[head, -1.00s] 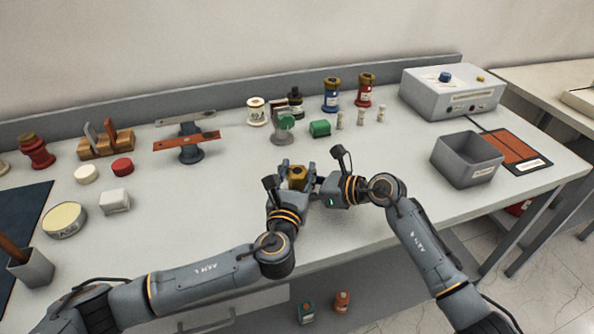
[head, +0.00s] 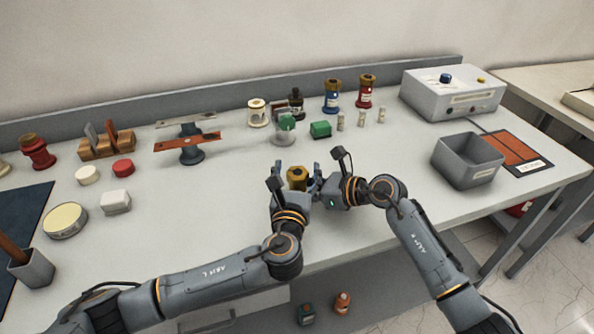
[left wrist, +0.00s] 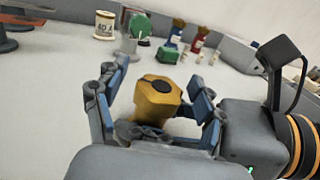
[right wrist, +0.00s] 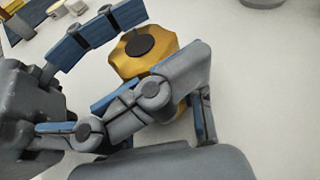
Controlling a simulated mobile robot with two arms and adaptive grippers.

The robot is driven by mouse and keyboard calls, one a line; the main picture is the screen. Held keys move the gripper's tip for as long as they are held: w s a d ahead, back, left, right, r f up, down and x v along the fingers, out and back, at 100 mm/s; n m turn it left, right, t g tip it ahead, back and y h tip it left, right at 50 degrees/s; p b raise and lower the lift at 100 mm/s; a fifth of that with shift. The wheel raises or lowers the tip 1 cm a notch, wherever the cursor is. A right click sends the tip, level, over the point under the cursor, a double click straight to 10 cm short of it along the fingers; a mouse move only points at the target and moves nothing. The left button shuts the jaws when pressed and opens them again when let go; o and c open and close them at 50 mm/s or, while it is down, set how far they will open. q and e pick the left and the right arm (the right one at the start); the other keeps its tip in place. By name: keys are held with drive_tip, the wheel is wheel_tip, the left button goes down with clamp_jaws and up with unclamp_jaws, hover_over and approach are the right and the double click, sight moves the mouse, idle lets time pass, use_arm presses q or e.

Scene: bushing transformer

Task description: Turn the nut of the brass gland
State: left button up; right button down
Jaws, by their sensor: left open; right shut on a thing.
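The brass gland (head: 297,178), a golden hex-sided piece with a dark round opening on top, is upright between my grippers in front of me. It also shows in the left wrist view (left wrist: 157,100) and the right wrist view (right wrist: 148,55). My left gripper (head: 293,170) is open, with its blue-padded fingers spread on either side of the nut. Whether a pad touches the nut, I cannot tell. My right gripper (right wrist: 155,85) is shut on the gland, lower down from the right. Its fingers hide most of the gland's lower part.
A grey open bin (head: 467,160) and a control box (head: 452,92) stand at the right. A small stand with a green part (head: 284,130) is behind the grippers. A bar on a stand (head: 188,143) is at the left. The bench around the gland is clear.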

sight(297, 173)
use_arm(q)
wheel_tip(297, 173, up, 10)
idle(0.6)
drive_tip(key=shift+s, duration=0.1)
